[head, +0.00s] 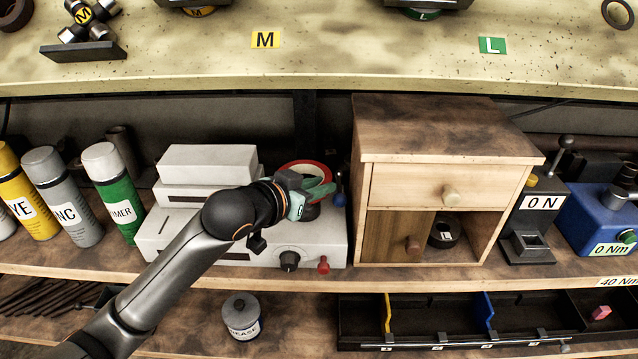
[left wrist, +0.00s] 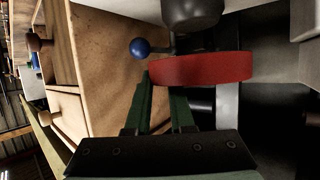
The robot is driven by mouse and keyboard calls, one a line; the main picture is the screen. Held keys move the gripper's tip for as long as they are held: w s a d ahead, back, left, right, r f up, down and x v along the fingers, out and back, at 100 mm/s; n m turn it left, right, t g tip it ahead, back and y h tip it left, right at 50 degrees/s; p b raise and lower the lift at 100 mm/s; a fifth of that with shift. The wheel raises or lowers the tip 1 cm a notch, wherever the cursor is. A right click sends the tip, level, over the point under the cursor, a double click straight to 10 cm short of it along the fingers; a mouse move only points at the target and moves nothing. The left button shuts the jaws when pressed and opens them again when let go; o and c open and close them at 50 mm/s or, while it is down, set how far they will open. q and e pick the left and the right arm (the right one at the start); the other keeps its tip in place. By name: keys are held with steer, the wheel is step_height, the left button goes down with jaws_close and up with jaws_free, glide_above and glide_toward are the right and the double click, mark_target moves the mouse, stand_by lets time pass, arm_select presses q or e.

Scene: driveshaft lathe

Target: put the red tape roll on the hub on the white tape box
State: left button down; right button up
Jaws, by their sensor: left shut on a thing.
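The red tape roll (head: 307,165) is in my left gripper (head: 318,188), above the right part of the white tape box (head: 328,240). In the left wrist view the roll (left wrist: 205,68) shows edge-on at the green fingers of my left gripper (left wrist: 162,92), which is shut on it. A dark round part, perhaps the hub, shows just under the gripper (head: 311,212). My gripper and the roll hide most of it, so I cannot tell whether the roll touches it. A blue ball knob (head: 340,200) stands close beside the fingers. My right gripper is not in view.
A wooden cabinet (head: 455,130) stands close on the right of the box. Spray cans (head: 115,190) stand to the left. The box front has a black knob (head: 289,261) and a red knob (head: 323,265).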

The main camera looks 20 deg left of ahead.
arm_select(q)
steer(key=shift+f, duration=0.35)
steer(key=c, duration=0.7)
jaws_free()
steer(key=shift+c, duration=0.2)
